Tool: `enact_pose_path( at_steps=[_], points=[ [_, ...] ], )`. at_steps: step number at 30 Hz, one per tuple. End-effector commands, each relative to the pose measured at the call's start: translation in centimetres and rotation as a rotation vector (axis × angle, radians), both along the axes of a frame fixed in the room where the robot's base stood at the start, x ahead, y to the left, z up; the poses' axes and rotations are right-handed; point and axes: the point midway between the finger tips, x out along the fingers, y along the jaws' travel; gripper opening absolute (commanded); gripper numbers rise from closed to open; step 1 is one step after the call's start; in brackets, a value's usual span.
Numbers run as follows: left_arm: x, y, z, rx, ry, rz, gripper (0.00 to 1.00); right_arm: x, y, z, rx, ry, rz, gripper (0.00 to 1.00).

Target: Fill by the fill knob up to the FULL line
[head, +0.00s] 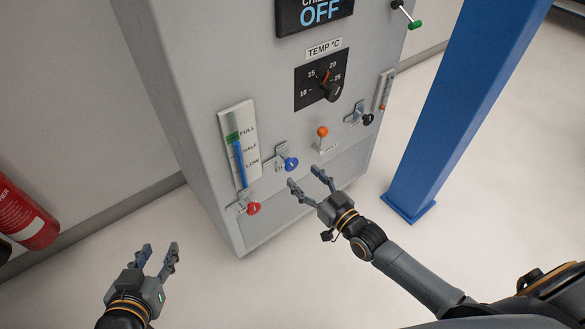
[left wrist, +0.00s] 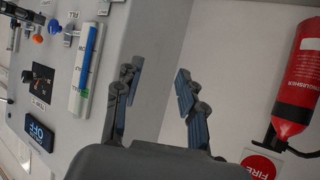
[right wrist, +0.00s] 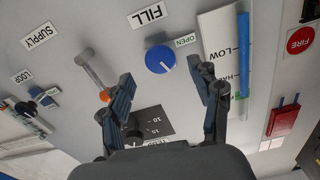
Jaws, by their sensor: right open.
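The blue fill knob (head: 291,163) sits on the grey cabinet's front, right of the level gauge (head: 253,168). In the right wrist view the knob (right wrist: 160,59) is beside a FILL label (right wrist: 147,14) and a green OPEN label. The gauge's blue column (head: 240,165) reaches above HALF, with its top close to the green band (head: 233,137) by FULL; the exact gap is hard to tell. My right gripper (head: 306,178) is open and empty, just below and right of the knob, apparently not touching it. My left gripper (head: 159,250) is open and empty, left of the cabinet.
A red knob (head: 253,208) is below the gauge. An orange-tipped lever (head: 322,132), a black knob (head: 368,119) and a temperature dial (head: 331,91) are to the right. A blue post (head: 455,100) stands right; a fire extinguisher (head: 24,217) is far left.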

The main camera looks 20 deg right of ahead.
Motion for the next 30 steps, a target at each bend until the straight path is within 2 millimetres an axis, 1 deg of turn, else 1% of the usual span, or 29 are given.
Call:
enact_pose_path(
  at_steps=[1, 6, 12, 16, 24, 26, 27, 29, 30],
  points=[
    [0.6, -0.3, 0.6, -0.013, -0.053, -0.004, 0.4, 1.1, 0.3, -0.1, 0.0, -0.004, -0.001, 0.63],
    [2.2, -1.1, 3.4, -0.051, -0.216, -0.014, 0.4, 3.5, 1.3, -0.1, 0.001, -0.003, 0.0, 0.63],
    [2.9, -1.6, 5.6, -0.081, -0.334, -0.022, 0.4, 5.2, 1.8, 0.0, 0.001, -0.002, -0.001, 0.63],
    [3.0, -1.7, 6.3, -0.088, -0.365, -0.024, 0.4, 5.5, 2.0, 0.0, 0.0, 0.0, -0.001, 0.63],
    [3.1, -1.8, 6.4, -0.09, -0.37, -0.025, 0.4, 5.6, 2.0, 0.0, 0.0, 0.001, -0.001, 0.63],
    [3.1, -1.7, 6.4, -0.09, -0.37, -0.025, 0.4, 5.6, 2.0, 0.0, 0.0, 0.001, -0.001, 0.51],
    [3.1, -1.7, 6.4, -0.09, -0.37, -0.025, 0.4, 5.6, 2.0, 0.0, 0.0, 0.001, -0.001, 0.43],
    [3.1, -1.7, 6.4, -0.089, -0.37, -0.024, 0.4, 5.6, 2.0, 0.0, 0.0, 0.001, -0.001, 0.31],
    [3.1, -1.7, 6.4, -0.089, -0.37, -0.024, 0.4, 5.6, 2.0, 0.0, 0.0, 0.0, -0.001, 0.22]
  ],
)
